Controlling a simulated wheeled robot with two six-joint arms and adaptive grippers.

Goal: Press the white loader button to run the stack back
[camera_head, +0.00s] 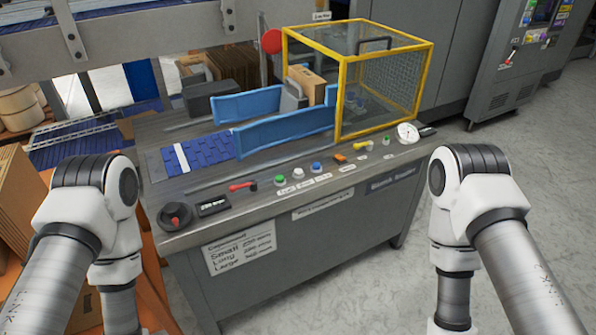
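The white button (298,173) sits on the front panel strip of the grey machine table (220,228), between a green button (280,180) and a blue button (316,167). Small labels lie below them. Brown cartons (307,83) stand between two blue guide rails (284,131), next to a grey block (291,102) and partly inside the yellow-framed guard. Both my arms show at the left and right of the table, folded downward. Neither gripper is in the picture, and nothing of mine covers the buttons.
A red-handled lever (243,186), a black knob (175,215), an orange switch (340,158) and a white gauge (407,132) share the panel. The yellow-framed guard (386,87) stands at the back right. Cardboard (20,205) is stacked at left; the floor at right is clear.

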